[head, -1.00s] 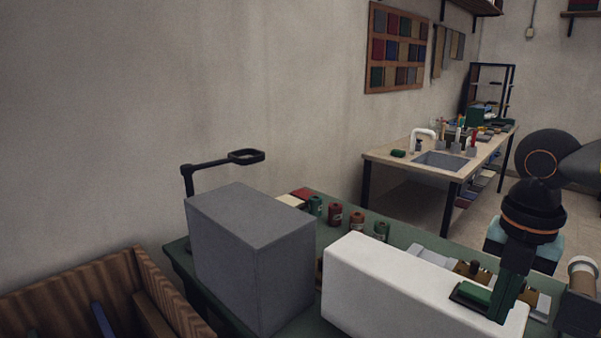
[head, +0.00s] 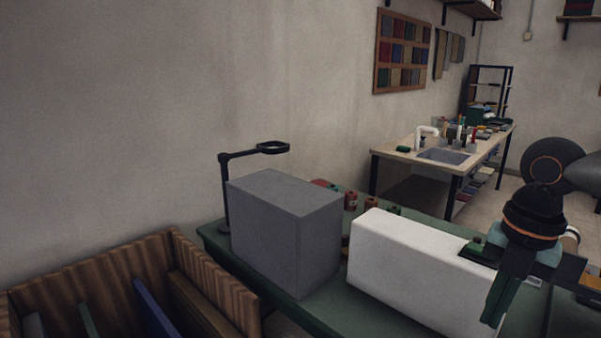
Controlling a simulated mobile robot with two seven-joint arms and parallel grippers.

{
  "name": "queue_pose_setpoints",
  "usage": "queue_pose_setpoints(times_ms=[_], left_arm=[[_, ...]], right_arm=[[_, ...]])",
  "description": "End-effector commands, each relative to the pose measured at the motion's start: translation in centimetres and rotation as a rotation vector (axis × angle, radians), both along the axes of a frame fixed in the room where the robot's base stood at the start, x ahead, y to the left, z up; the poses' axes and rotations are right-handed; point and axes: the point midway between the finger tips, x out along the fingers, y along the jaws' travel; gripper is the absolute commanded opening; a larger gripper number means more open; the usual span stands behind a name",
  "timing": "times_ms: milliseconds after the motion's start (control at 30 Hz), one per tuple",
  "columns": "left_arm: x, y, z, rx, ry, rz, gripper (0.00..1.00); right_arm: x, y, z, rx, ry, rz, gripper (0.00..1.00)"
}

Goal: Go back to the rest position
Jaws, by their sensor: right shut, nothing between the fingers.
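My right gripper (head: 495,312), dark with green parts, hangs at the lower right beneath a black wrist with an orange ring. Its fingers are shut and hold nothing. It appears in front of the right end of a white rounded block (head: 415,268); I cannot tell whether it touches it. My left gripper is not in view.
A grey box (head: 285,232) and a black magnifier stand (head: 226,190) are on the green table (head: 325,312), with several spools behind. A wooden crate with upright boards (head: 215,268) is at lower left. A sink bench (head: 390,156) stands behind.

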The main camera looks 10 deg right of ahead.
Motion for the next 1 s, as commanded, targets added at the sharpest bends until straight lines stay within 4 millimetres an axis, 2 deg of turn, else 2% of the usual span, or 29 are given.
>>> queue_pose_setpoints(times_ms=[33, 267, 467, 600, 767, 867, 1000], left_arm=[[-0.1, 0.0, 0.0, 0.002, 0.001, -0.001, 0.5], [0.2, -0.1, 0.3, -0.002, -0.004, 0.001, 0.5], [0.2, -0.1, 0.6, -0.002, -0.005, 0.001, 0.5], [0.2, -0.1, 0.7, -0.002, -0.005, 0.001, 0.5], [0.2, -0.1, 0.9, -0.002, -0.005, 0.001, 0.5], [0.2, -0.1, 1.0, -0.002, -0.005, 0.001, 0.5], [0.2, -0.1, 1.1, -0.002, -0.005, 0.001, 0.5]], right_arm=[[0.1, 0.2, -1.1, 0.085, -0.003, -0.006, 0.0], [1.1, 1.9, -4.5, 0.446, -0.084, -0.043, 0.0], [2.7, 2.8, -7.7, 0.802, -0.23, -0.176, 0.0], [3.9, 2.6, -10.1, 1.004, -0.355, -0.336, 0.0], [4.6, 1.6, -13.8, 1.161, -0.487, -0.578, 0.0], [4.5, 0.8, -16.7, 1.214, -0.554, -0.754, 0.0], [3.3, 0.4, -21.7, 1.234, -0.609, -1.022, 0.0]])
